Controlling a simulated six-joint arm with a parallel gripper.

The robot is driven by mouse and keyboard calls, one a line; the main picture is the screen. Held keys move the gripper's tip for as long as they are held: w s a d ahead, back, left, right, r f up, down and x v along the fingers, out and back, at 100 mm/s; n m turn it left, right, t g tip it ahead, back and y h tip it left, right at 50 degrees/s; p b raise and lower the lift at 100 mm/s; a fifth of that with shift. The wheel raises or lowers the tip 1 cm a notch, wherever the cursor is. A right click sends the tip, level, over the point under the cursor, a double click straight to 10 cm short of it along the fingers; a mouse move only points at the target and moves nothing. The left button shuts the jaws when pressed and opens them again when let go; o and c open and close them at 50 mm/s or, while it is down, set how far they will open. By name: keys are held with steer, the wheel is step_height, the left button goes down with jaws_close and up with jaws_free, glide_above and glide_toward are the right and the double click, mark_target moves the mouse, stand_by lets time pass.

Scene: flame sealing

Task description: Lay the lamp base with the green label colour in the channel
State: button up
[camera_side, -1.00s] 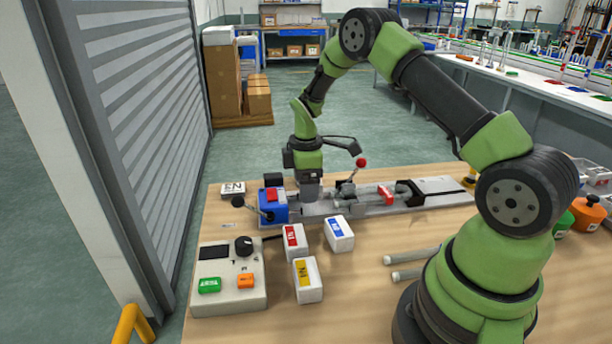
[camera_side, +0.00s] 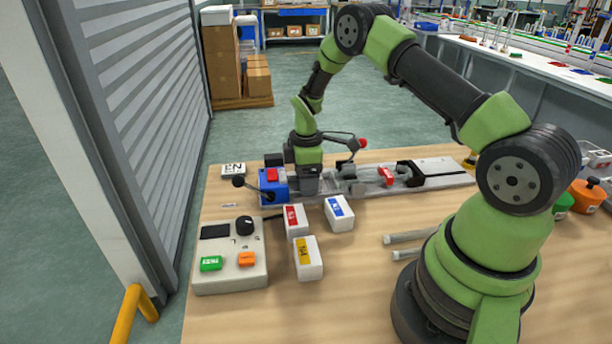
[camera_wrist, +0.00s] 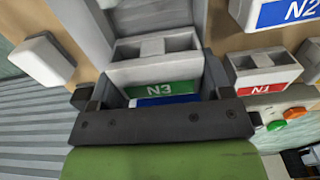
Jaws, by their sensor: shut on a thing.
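A grey lamp base with a green N3 label (camera_wrist: 160,88) is held in my gripper (camera_side: 306,189), which is shut on it. In the side view my gripper stands over the left part of the long metal bed with the channel (camera_side: 440,180), close beside a blue block with a red top (camera_side: 273,184). The held base is mostly hidden there by my gripper, so I cannot tell whether it touches the channel. White lamp bases with red (camera_side: 296,220), blue (camera_side: 340,213) and yellow (camera_side: 308,258) labels stand on the table. The wrist view shows red N1 (camera_wrist: 264,74) and blue N2 (camera_wrist: 285,12).
A control box (camera_side: 230,258) with a knob and green and orange buttons is at the front left. A red-knobbed lever (camera_side: 362,144) rises behind the bed. Two grey rods (camera_side: 410,237) lie to the right. Bare table lies between the bases and rods.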

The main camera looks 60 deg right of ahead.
steer(key=shift+w+f, duration=0.1)
steer(key=shift+f, duration=0.35)
steer(key=o, duration=0.8)
steer(key=shift+o, duration=0.9)
step_height(320, 180, up, 11)
steer(key=shift+f, duration=0.1)
steer(key=s+a+r+m+t, duration=0.2)
steer(key=s+a+r+m, duration=0.15)
steer(key=r, duration=0.45)
steer(key=s+a+r+m+t, duration=0.1)
steer(key=s+a+r+m, duration=0.15)
steer(key=a+r, duration=0.35)
steer(key=s+a+r+m+t+y, duration=0.1)
steer(key=s+a+r+m+t, duration=0.1)
steer(key=s, duration=0.5)
steer(key=s+a+r+m+t+y, duration=0.1)
steer(key=s+a+m, duration=0.3)
steer(key=s, duration=0.4)
steer(key=shift+s+r+m+t, duration=0.2)
steer(key=shift+r+m+t, duration=0.35)
steer(key=shift+r, duration=0.35)
